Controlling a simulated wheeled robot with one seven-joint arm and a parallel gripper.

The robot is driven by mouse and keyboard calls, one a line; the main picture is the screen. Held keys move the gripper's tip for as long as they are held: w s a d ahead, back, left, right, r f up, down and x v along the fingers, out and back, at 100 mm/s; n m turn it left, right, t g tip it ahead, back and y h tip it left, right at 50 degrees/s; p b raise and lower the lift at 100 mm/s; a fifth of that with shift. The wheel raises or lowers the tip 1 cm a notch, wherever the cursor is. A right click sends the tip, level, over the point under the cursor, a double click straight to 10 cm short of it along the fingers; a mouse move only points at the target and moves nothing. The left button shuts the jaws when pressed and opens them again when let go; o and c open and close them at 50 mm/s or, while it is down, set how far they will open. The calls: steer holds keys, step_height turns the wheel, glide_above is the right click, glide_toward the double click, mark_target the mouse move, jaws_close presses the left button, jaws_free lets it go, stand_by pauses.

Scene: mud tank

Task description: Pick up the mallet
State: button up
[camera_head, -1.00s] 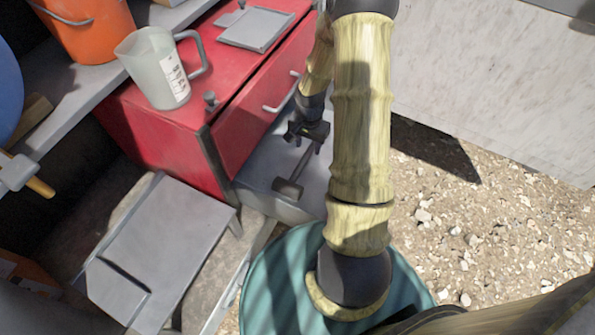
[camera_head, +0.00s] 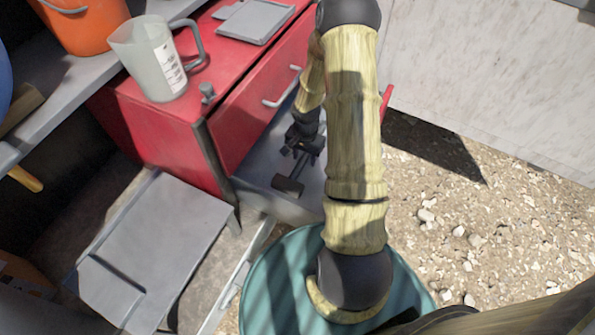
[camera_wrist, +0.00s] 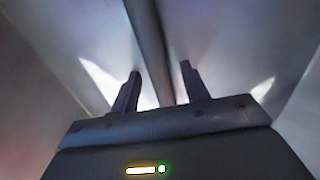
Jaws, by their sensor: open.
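The mallet (camera_head: 289,185) lies in the open grey drawer (camera_head: 262,196) of the red cabinet, its dark head toward the drawer's near end and its thin handle running up under my gripper. My gripper (camera_head: 300,156) is down in the drawer, open, over the handle. In the wrist view the dark handle (camera_wrist: 148,40) runs between the two fingers of my gripper (camera_wrist: 158,85), apart from both, nearer the right one. The mallet's head is not in the wrist view. My arm hides the right part of the drawer in the head view.
On the red cabinet (camera_head: 160,140) stand a clear measuring jug (camera_head: 150,62) and a grey tray (camera_head: 252,22). An orange bucket (camera_head: 88,30) is on the shelf at left. A grey metal piece (camera_head: 155,250) lies at lower left, a teal barrel (camera_head: 272,280) below. Gravel is at right.

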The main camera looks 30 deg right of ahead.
mark_target(304, 156)
stand_by(0.5)
jaws_close()
steer(key=shift+r, duration=0.15)
step_height(304, 156, up, 10)
steer(key=p, duration=0.3)
stand_by(0.5)
